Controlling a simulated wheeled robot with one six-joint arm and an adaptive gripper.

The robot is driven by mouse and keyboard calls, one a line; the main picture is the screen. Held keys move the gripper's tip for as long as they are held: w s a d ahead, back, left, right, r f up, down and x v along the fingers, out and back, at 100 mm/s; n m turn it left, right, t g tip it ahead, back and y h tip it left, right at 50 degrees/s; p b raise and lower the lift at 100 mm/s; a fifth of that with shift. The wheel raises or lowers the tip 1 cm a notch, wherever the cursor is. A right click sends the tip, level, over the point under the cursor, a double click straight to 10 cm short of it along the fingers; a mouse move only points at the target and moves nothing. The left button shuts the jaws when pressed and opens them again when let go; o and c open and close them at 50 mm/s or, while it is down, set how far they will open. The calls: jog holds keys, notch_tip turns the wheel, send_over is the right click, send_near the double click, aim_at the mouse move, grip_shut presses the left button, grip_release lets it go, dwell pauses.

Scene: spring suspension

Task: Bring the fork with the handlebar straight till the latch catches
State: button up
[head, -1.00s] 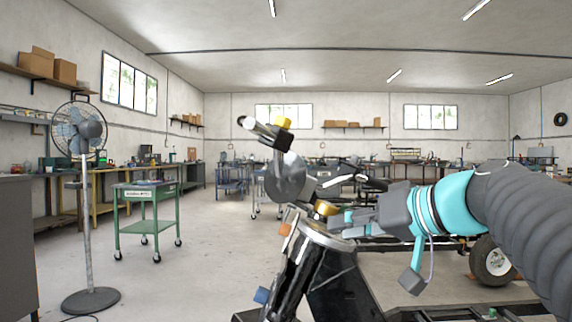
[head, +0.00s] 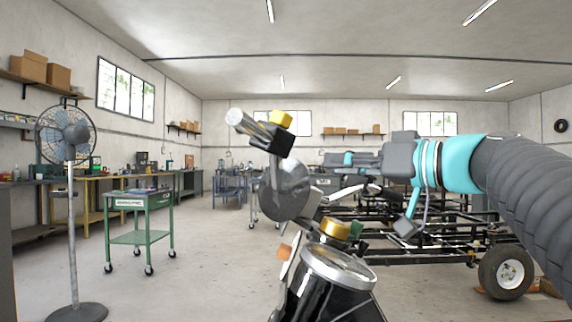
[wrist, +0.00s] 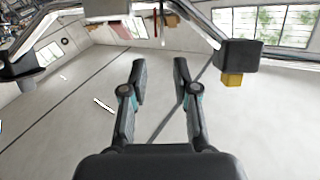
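The handlebar end in the head view is a grey tube (head: 242,121) with a black clamp (head: 268,137) and a yellow block (head: 281,119), standing tilted up at centre left. A grey disc (head: 285,190) sits below it. Below that is the black and chrome fork body (head: 325,272) with a gold cap (head: 335,229). My gripper (head: 335,164) is right of the disc, higher than the gold cap. A chrome bar with a black block (wrist: 239,56) crosses beyond the fingertips. The latch cannot be made out.
A standing fan (head: 70,200) and a green cart (head: 140,220) are at left. A black wheeled frame (head: 440,246) with a tyre (head: 506,272) stands behind at right. The floor between cart and fork is clear.

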aim_at(284, 161)
jog(key=p+x, duration=0.2)
jog(key=x, duration=1)
jog(key=shift+a, duration=0.5)
grip_shut()
